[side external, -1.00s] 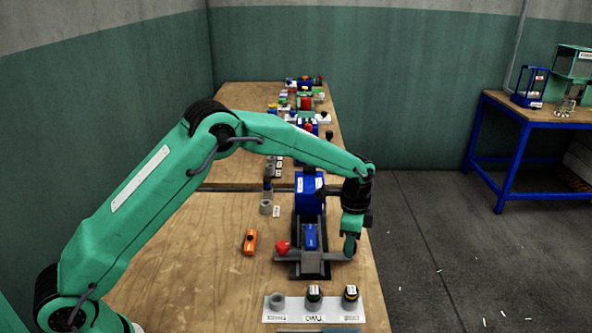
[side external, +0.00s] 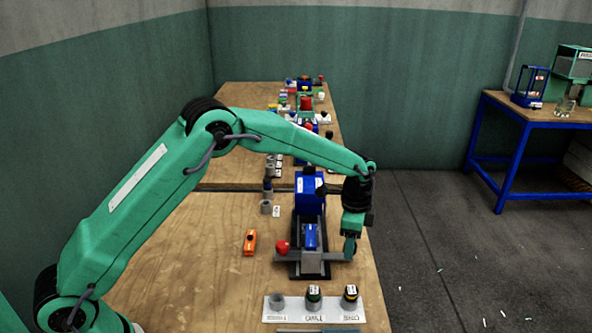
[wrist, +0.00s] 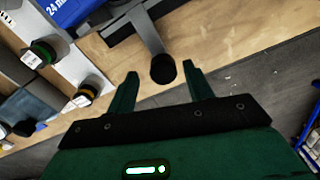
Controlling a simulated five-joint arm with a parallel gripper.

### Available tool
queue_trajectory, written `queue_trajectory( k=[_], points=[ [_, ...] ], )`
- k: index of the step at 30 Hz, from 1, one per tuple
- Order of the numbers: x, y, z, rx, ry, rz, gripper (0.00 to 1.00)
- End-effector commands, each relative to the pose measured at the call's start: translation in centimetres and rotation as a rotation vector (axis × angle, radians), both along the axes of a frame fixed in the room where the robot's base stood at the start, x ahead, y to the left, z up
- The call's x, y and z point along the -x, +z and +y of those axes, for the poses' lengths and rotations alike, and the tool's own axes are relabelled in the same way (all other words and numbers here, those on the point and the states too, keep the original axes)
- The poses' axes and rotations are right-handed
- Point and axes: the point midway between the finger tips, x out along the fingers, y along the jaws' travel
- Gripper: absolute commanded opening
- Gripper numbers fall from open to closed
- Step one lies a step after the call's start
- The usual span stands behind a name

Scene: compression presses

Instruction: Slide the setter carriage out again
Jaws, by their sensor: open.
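The setter carriage (side external: 310,262) is a grey block on a dark rail in front of the blue press (side external: 309,190). A crossbar runs through its front, with a red ball (side external: 282,247) on the left end. In the wrist view the grey bar (wrist: 148,35) ends in a black knob (wrist: 163,70). My gripper (side external: 349,257) is low at the crossbar's right end. In the wrist view my gripper (wrist: 162,76) is open, fingertips on either side of the knob. I cannot tell whether they touch it. In the side view the knob is hidden behind the gripper.
A white labelled strip (side external: 290,317) with several cups stands in front of the carriage. An orange block (side external: 249,242) lies left of it. More devices stand behind on the bench. The bench's right edge (side external: 376,290) is close to my gripper.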

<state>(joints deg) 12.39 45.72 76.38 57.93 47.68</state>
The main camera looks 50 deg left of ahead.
Motion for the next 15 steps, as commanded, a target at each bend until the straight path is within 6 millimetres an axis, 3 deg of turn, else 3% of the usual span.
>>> queue_trajectory(
  k=[15],
  points=[
    [0.0, 6.1, -0.1, 0.0, -0.002, -0.001, 0.52]
  ],
)
